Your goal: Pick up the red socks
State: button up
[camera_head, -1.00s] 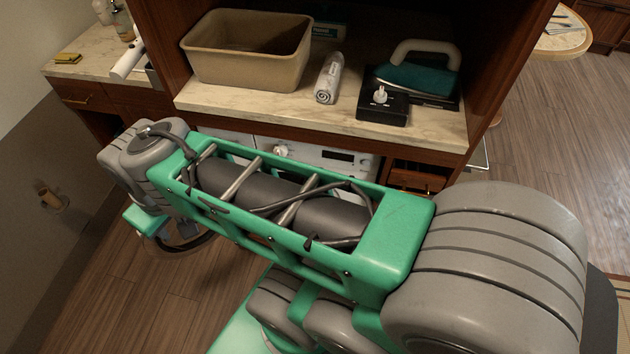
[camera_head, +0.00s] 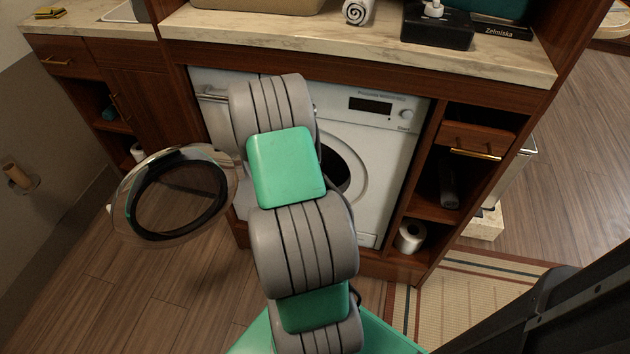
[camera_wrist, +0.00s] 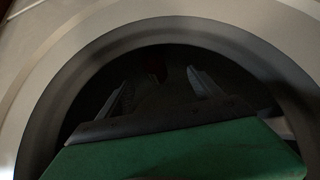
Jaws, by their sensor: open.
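A white washing machine (camera_head: 375,150) is under the counter, with its round door (camera_head: 130,215) swung open to the left. My arm reaches into its opening in the head view and hides my gripper there. In the wrist view my gripper (camera_wrist: 158,80) is open, its two fingers pointing into the dark drum. A dim dark-red patch (camera_wrist: 157,69) shows between and beyond the fingers, apparently the red socks. It is too dark to tell their shape or whether the fingers touch them.
The drum's round rim (camera_wrist: 60,85) surrounds my gripper closely. The marble counter (camera_head: 300,40) above holds a rolled towel (camera_head: 357,11) and a black box (camera_head: 437,27). A toilet roll (camera_head: 411,237) sits in the right cubby.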

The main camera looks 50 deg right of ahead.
jog(key=shift+h, duration=0.3)
jog(key=b+x, duration=0.1)
jog(key=x, duration=0.4)
jog(key=s+b+x, duration=0.1)
jog(key=x, duration=0.2)
jog(key=shift+d+f+b, duration=0.25)
jog(key=shift+b, duration=0.1)
jog(key=shift+w+d+f, duration=0.2)
jog(key=shift+d, duration=0.15)
jog(key=shift+c, duration=0.3)
jog(key=c, duration=1.4)
jog(key=shift+r, duration=0.1)
